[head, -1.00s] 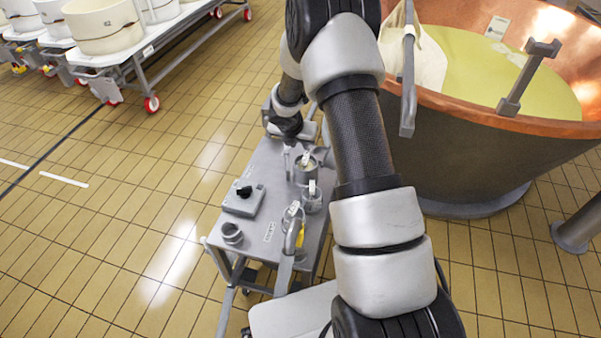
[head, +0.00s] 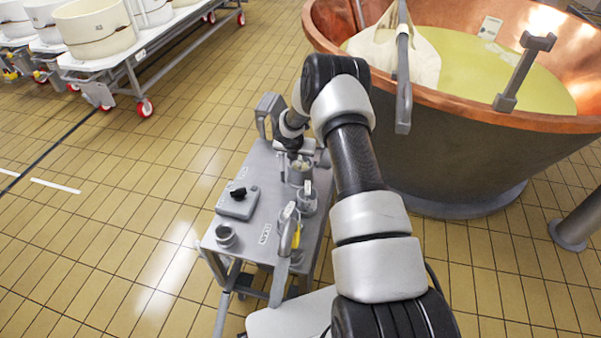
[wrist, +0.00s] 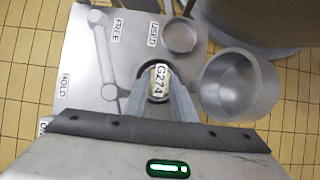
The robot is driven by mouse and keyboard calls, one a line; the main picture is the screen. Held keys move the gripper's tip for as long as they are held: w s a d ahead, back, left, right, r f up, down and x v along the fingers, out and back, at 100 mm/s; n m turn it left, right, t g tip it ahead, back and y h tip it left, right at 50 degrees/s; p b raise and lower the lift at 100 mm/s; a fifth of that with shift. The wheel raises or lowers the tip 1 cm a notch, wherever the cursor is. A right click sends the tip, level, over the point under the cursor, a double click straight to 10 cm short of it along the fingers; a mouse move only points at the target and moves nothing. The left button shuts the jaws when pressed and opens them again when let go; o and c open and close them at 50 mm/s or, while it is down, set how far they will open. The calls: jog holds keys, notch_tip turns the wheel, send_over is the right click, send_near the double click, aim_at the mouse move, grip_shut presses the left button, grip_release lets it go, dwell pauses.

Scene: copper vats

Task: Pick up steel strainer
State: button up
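I cannot tell for certain which vessel is the steel strainer. In the wrist view, a round dark-rimmed item with a G274 tag (wrist: 159,82) lies between the fingertips of my gripper (wrist: 158,88). The fingers are apart, one on each side of the tag, and no firm contact shows. A larger steel cup (wrist: 238,86) is to the right of the fingers, and a small round cup (wrist: 180,36) is above them. In the head view, my gripper (head: 293,152) is low over the far end of the cart, right beside a steel container (head: 300,174), and partly hides it.
The steel cart (head: 262,205) also carries a tagged cup (head: 307,203), a box with a black knob (head: 238,203) and a small cup (head: 226,236). A copper vat (head: 450,150) stands close on the right. White tubs on a trolley (head: 140,60) are far left, with open floor between.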

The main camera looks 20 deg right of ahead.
jog(key=x, duration=0.2)
jog(key=shift+w+f, duration=0.15)
jog(key=shift+f, duration=0.1)
grip_shut()
jog(key=shift+r, duration=0.15)
notch_tip(320, 180, up, 18)
jog(key=p, duration=0.4)
dwell(0.4)
notch_tip(320, 180, up, 10)
jog(key=p, duration=0.9)
jog(key=shift+r+p, duration=0.15)
jog(key=shift+p, duration=0.2)
dwell(0.6)
